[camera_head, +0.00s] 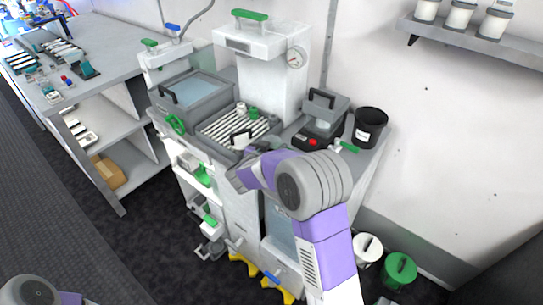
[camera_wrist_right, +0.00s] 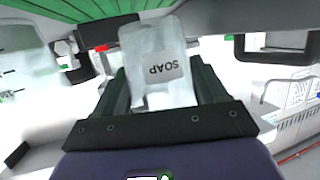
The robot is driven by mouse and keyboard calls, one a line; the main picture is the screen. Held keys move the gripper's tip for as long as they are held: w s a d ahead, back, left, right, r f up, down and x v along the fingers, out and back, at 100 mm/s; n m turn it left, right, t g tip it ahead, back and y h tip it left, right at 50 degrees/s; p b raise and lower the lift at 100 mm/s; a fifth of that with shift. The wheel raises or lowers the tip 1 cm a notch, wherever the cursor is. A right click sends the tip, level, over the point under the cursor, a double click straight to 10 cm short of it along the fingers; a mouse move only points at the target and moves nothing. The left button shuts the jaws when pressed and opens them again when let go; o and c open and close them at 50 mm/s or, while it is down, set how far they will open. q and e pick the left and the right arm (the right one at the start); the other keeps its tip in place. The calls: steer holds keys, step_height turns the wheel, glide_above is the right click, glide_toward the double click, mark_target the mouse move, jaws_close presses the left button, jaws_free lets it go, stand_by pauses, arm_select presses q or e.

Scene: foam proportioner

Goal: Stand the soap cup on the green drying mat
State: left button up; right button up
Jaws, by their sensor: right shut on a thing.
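The soap cup (camera_wrist_right: 155,50) is a pale, translucent cup with a grey label reading SOAP, upside down in the right wrist view. My right gripper (camera_wrist_right: 162,92) is shut on it, with one dark finger on each side. In the head view my right arm reaches over the front of the white machine, and its own wrist largely hides the gripper; I cannot make out the cup there. A green ribbed surface (camera_wrist_right: 75,8) shows at the top left of the wrist view; I cannot tell if it is the drying mat. My left gripper is out of view.
The machine has a grey basin (camera_head: 196,92) and a slatted rack (camera_head: 232,128). A grey box with a handle (camera_head: 322,112) and a black bucket (camera_head: 369,127) stand to the right. White (camera_head: 367,247) and green (camera_head: 400,269) lidded buckets are on the floor. A workbench (camera_head: 105,60) is at left.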

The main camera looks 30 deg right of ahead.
step_height(320, 180, down, 3)
steer(key=shift+r+b, duration=0.1)
steer(key=shift+b, duration=0.3)
steer(key=shift+r, duration=0.1)
steer(key=o, duration=1)
steer(key=shift+f, duration=0.25)
steer(key=shift+o, duration=0.2)
